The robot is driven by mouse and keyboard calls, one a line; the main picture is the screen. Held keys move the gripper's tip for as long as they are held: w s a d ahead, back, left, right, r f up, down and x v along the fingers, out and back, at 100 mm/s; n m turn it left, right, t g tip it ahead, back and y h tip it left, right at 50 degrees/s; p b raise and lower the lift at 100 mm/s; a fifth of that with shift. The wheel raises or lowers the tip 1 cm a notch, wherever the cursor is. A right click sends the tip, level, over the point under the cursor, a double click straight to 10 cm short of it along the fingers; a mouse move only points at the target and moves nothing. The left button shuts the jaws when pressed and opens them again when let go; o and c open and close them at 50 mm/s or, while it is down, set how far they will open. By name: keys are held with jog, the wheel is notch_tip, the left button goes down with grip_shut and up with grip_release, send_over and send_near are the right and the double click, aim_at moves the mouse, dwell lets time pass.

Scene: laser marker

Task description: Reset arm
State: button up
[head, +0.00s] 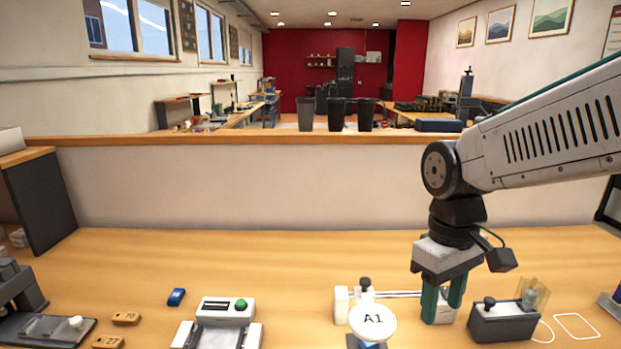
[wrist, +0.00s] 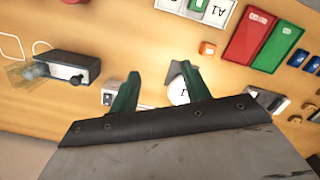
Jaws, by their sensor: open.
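My gripper (head: 442,308) hangs down over the right part of the wooden table, with its green fingers apart and nothing seen between them. In the wrist view my gripper (wrist: 160,72) also shows two spread green fingers with bare table between the tips. The disc (wrist: 178,92) is partly hidden behind a finger in the wrist view.
A red tray (wrist: 250,34) and a green tray (wrist: 278,46) show in the wrist view. The table's back strip is clear.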

jog(key=s+d+r+m+t, duration=0.1)
jog(key=s+d+m, duration=0.1)
jog(key=s, duration=0.4)
jog(key=s+d+r+m+t, duration=0.1)
jog(key=s+d+r+m, duration=0.1)
jog(key=s, duration=0.5)
jog(key=shift+d+m+t, duration=0.3)
jog(key=shift+d+m, duration=0.5)
jog(key=shift+d, duration=0.3)
